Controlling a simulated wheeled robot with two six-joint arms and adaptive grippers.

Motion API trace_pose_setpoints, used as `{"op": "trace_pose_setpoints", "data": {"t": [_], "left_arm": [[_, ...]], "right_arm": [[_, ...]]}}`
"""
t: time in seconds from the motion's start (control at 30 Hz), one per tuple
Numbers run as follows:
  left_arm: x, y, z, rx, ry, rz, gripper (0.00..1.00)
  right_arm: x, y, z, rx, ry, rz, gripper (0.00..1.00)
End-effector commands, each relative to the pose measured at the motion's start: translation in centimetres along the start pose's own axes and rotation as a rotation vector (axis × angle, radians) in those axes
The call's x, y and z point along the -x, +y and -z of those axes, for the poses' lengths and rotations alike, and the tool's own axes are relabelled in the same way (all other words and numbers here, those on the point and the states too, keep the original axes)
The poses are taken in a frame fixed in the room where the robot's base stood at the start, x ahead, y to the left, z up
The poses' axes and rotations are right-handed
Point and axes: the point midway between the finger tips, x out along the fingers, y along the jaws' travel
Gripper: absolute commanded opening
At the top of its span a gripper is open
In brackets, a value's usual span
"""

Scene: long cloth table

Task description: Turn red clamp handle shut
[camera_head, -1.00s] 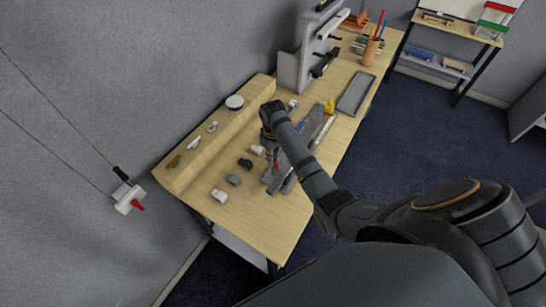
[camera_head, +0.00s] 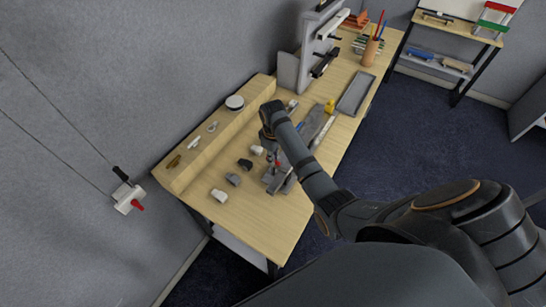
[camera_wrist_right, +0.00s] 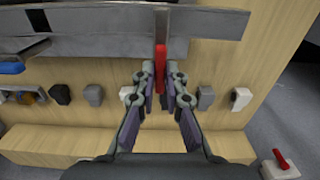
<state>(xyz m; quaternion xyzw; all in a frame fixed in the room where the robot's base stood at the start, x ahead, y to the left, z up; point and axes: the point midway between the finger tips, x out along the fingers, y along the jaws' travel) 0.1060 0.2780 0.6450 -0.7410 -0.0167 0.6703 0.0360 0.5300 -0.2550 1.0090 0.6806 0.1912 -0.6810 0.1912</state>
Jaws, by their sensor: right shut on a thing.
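The red clamp handle (camera_wrist_right: 161,62) stands between the fingertips of my right gripper (camera_wrist_right: 161,76) in the right wrist view. The fingers are shut on its lower part, with its upper end reaching over the grey metal clamp bar (camera_wrist_right: 95,43). In the head view a small bit of the red handle shows beside the right gripper (camera_head: 271,148), above the grey clamp (camera_head: 280,180) on the wooden table. My forearm hides part of the clamp there. My left gripper is not in view.
Several small white, grey and black blocks (camera_head: 233,180) lie left of the clamp. A raised wooden shelf (camera_head: 195,160) runs along the wall. A white fixture with another red handle (camera_head: 125,199) hangs at the left. A grey tray (camera_head: 355,94) lies further back.

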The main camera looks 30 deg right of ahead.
Motion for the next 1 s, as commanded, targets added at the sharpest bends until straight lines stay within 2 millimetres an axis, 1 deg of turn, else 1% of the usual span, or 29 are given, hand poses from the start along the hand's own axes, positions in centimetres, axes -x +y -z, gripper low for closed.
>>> {"op": "trace_pose_setpoints", "data": {"t": [0.13,0.17,0.3,0.33,0.57,0.67,0.77,0.9,1.0], "left_arm": [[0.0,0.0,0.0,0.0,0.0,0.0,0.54],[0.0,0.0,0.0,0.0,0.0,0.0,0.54],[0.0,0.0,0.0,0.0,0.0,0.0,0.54],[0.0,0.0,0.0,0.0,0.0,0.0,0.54],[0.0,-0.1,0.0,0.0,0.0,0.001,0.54],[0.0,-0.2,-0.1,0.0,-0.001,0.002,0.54],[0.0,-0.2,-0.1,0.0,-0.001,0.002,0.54],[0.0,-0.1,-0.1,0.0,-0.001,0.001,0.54],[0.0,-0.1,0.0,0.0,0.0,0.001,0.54]], "right_arm": [[0.1,0.1,0.1,0.001,0.002,-0.002,0.0],[0.1,0.1,0.1,0.001,0.002,-0.002,0.14],[0.1,0.1,0.0,0.0,0.002,-0.001,0.33],[0.1,0.0,0.0,0.0,0.001,-0.001,0.34],[0.0,0.0,0.0,-0.001,0.001,-0.001,0.34],[0.6,0.1,0.1,-0.001,0.003,-0.002,0.34],[2.2,0.1,0.1,-0.001,0.005,-0.004,0.34],[5.0,0.1,0.1,0.0,0.004,-0.003,0.34],[6.5,0.1,0.1,0.0,0.004,-0.002,0.34]]}}
